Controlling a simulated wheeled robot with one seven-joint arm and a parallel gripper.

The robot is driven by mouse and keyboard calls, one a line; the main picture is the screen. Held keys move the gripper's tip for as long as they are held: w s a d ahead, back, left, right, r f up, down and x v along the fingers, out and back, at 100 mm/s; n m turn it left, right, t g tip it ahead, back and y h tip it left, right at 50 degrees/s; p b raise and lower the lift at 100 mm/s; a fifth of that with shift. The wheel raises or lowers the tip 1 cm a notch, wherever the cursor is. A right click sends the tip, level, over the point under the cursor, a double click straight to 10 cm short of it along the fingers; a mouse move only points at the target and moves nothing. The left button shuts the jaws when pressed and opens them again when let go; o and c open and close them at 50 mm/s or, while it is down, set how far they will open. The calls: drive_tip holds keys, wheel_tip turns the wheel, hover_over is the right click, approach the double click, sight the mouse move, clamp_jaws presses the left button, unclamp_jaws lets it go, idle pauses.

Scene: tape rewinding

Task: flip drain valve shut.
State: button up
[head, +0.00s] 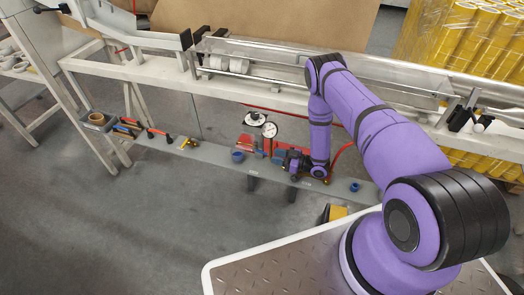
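My purple arm reaches down from the right, and my dark gripper (291,163) is low over the grey shelf, beside a red and blue fitting with round gauges (269,131). The fingers are too small and dark to show whether they are open or shut, or whether they touch anything. I cannot tell for certain which part is the drain valve. A yellow-handled valve (189,143) and a red-handled valve (159,132) stand on the shelf to the left, apart from my gripper. Anything right behind the gripper and wrist is hidden.
The grey shelf (215,156) runs below a white machine frame (120,72). A blue cup (237,156), another blue piece (355,187) and a small box (96,119) are on it. A red hose (341,154) passes near my wrist. Yellow rolls (470,30) are stacked at the upper right.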

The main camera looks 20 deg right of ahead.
sight(263, 152)
drive_tip(key=x, duration=0.6)
drive_tip(key=shift+w+a, duration=0.15)
drive_tip(key=shift+c, duration=0.4)
clamp_jaws()
